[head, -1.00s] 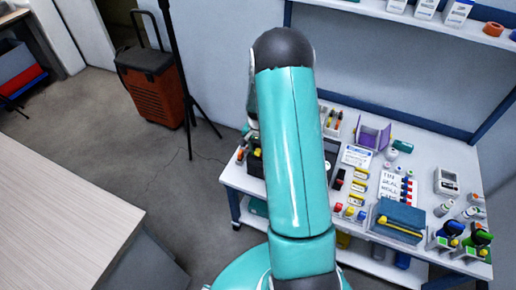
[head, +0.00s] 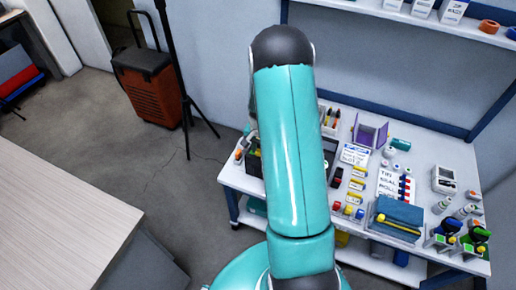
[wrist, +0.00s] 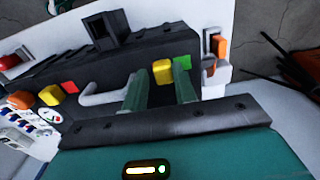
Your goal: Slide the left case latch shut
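The dark case (wrist: 120,65) fills the upper middle of the wrist view, with a grey handle (wrist: 100,95) along its near side. One yellow latch (wrist: 162,72) lies beyond and between my fingertips, with a green patch to its right. Another yellow latch (wrist: 50,95) is at the left, with a red patch to its right. My gripper (wrist: 159,82) has its two green fingers apart around the first yellow latch; contact cannot be told. In the head view my arm hides my gripper and most of the case (head: 253,160).
The white workbench (head: 400,160) holds a blue case or box (head: 398,215), a purple holder (head: 370,132), a printed sheet and several bottles. In the wrist view an orange item (wrist: 218,47) stands close right of the case. Open floor lies left of the bench.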

